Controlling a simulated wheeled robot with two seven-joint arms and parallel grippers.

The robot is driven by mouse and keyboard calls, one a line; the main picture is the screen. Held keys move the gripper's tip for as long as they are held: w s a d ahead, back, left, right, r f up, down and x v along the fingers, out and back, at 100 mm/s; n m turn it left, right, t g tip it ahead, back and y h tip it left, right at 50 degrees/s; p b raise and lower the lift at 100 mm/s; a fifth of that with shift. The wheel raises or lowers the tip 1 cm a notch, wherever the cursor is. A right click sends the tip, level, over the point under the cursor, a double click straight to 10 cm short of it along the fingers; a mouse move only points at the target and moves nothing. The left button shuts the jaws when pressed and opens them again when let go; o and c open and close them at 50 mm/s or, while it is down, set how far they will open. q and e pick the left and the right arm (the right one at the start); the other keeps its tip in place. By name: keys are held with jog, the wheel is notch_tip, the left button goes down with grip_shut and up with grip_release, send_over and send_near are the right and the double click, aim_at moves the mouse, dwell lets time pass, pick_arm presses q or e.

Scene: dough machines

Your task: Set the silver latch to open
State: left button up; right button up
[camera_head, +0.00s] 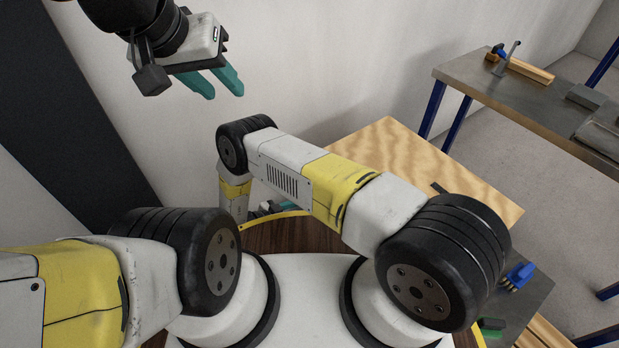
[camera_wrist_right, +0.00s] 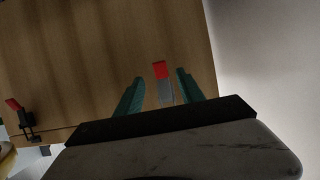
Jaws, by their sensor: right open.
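In the right wrist view, a silver latch (camera_wrist_right: 166,92) with a red tip (camera_wrist_right: 160,70) shows against a brown wooden surface (camera_wrist_right: 90,50). My right gripper (camera_wrist_right: 160,88) is open, with one teal finger on each side of the latch. Gaps show between the latch and both fingers; I cannot tell how far the latch lies in depth. In the head view, my right gripper is mostly hidden behind my right arm. My left gripper (camera_head: 223,94) is raised at the upper left, its two teal fingers apart and empty.
A black latch (camera_wrist_right: 28,124) with a red handle sits at the left in the right wrist view. In the head view, a light wooden table (camera_head: 400,150) stands beyond my right arm. A grey bench (camera_head: 480,85) with tools is at the right. A white wall is behind.

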jog(key=x, duration=0.5)
jog(key=shift+w+d, duration=0.1)
jog(key=shift+d, duration=0.05)
grip_shut()
dwell(1.3)
